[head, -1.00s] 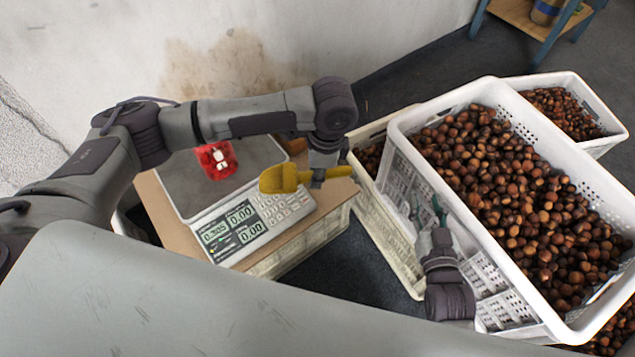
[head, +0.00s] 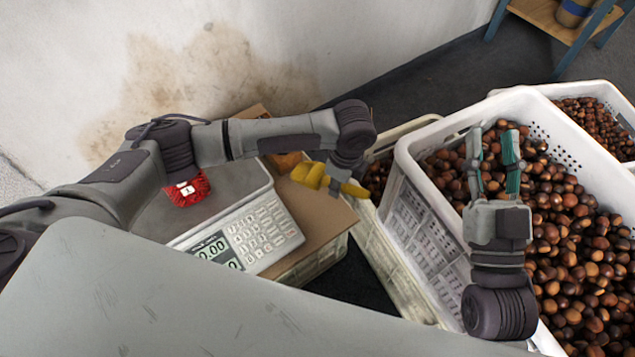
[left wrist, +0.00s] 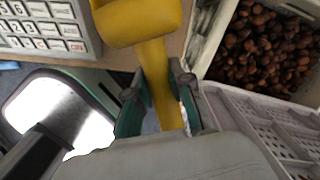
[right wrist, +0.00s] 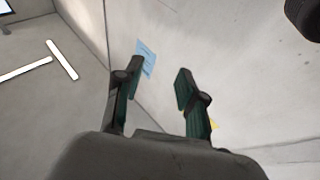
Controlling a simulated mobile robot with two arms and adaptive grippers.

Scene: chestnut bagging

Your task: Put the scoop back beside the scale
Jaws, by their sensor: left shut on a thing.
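The yellow scoop (head: 309,175) is held in my left gripper (head: 341,180), with its bowl pointing left toward the scale (head: 265,228). In the left wrist view the fingers (left wrist: 158,92) are closed around the handle, and the scoop's bowl (left wrist: 138,20) lies beyond them. The scoop appears over the tan board (head: 318,218) right of the scale's keypad; its height above the board is hard to tell. The keypad (left wrist: 45,28) also shows in the left wrist view. My right gripper (head: 494,142) is open and empty, appearing over the big chestnut crate; its spread fingers show in the right wrist view (right wrist: 160,75).
A red net bag (head: 186,190) sits on the scale's plate. A white crate full of chestnuts (head: 425,232) stands at the right, with a lower crate (head: 372,245) between it and the board. Another chestnut crate (head: 607,90) is behind. The wall closes off the back.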

